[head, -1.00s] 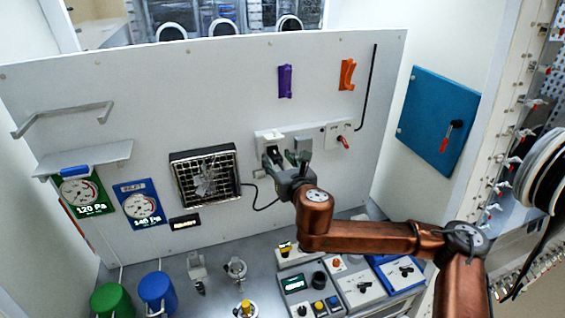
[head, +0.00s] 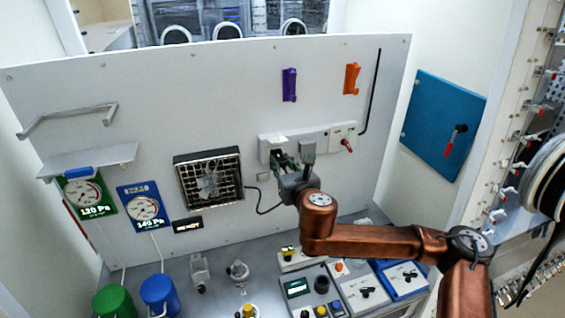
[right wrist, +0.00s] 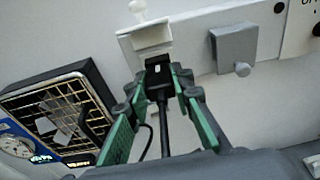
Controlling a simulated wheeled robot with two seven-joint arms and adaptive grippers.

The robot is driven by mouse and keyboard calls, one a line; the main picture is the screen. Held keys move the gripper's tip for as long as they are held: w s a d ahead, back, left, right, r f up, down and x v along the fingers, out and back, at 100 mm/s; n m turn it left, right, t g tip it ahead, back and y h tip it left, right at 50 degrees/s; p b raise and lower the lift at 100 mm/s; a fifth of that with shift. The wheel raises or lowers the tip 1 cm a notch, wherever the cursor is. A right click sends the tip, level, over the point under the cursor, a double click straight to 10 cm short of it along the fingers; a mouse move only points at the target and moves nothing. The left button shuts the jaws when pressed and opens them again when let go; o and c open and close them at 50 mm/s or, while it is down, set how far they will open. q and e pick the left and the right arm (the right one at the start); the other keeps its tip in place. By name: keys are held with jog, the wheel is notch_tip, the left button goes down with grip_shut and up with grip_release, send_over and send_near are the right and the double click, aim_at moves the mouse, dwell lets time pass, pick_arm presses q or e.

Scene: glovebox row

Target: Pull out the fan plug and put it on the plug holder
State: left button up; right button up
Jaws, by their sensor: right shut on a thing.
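My right gripper (head: 283,164) is at the socket strip (head: 318,140) on the white wall panel. Its green-padded fingers (right wrist: 160,92) are shut on the black fan plug (right wrist: 159,77), just below the white socket block (right wrist: 150,42) in the right wrist view. I cannot tell whether the plug's pins are still in the socket. The fan (head: 208,178) is a dark square grille to the left, with a black cord on its right side. I cannot tell for sure which fitting is the plug holder. My left gripper is not in view.
A grey box (head: 308,149) sits on the strip close right of my gripper. A purple clip (head: 289,85) and an orange clip (head: 352,78) are higher up. Control boxes (head: 360,287) stand on the bench below. The panel above the strip is mostly clear.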

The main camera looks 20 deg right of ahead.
grip_shut()
jog(key=shift+s+d+p, duration=0.1)
jog(key=shift+s+p, duration=0.5)
jog(key=shift+s, duration=0.85)
dwell(0.5)
jog(key=shift+s+p, duration=0.5)
jog(key=shift+s, duration=0.7)
jog(key=shift+s+d+p, duration=0.1)
jog(key=shift+s+p, duration=0.3)
jog(key=shift+s, duration=0.9)
